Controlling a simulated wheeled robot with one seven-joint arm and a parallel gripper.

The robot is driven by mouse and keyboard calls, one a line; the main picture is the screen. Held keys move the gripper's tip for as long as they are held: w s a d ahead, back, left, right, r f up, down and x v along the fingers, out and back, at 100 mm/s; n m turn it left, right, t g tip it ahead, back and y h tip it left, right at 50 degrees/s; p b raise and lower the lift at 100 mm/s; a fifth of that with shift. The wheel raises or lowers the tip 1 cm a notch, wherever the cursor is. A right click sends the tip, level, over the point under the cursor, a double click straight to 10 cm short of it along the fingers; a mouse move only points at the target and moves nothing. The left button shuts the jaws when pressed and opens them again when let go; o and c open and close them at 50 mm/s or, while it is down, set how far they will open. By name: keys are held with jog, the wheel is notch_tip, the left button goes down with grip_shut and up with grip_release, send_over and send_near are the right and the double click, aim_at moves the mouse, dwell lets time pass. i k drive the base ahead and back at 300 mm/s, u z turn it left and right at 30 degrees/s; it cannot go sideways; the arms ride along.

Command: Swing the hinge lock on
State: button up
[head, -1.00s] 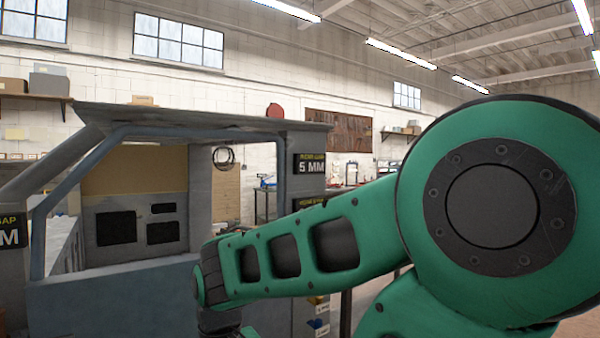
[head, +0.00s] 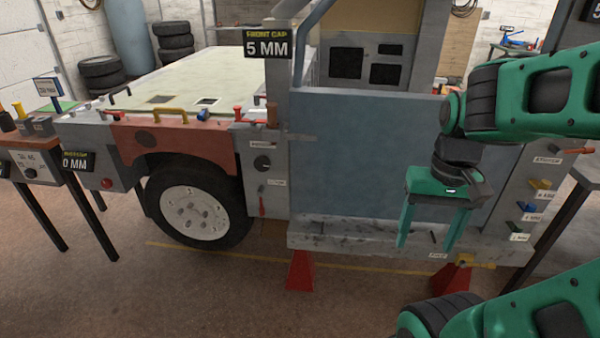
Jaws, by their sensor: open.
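The blue-grey door panel (head: 385,150) stands in the frame in the middle of the head view. A grey pillar (head: 262,170) along its left side carries small labelled fittings, including a dark round knob (head: 262,163) and a small red lever (head: 262,206) hanging down. Their labels are too small to read, so I cannot tell which fitting is the hinge lock. My green gripper (head: 428,243) points down in front of the door's lower right part. Its two fingers are apart with nothing between them, and it is well right of the pillar.
A right-hand post carries a red lever (head: 573,150), a yellow fitting (head: 540,184) and a blue fitting (head: 528,207). A sill (head: 345,237) runs below the door, above red stands (head: 301,270). A wheel (head: 196,211) and a side table (head: 35,165) are left.

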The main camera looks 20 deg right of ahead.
aim_at(260, 192)
jog(key=u, duration=1.4)
jog(key=k, duration=0.9)
jog(key=z, duration=0.7)
jog(key=i, duration=1)
jog(key=u, duration=0.05)
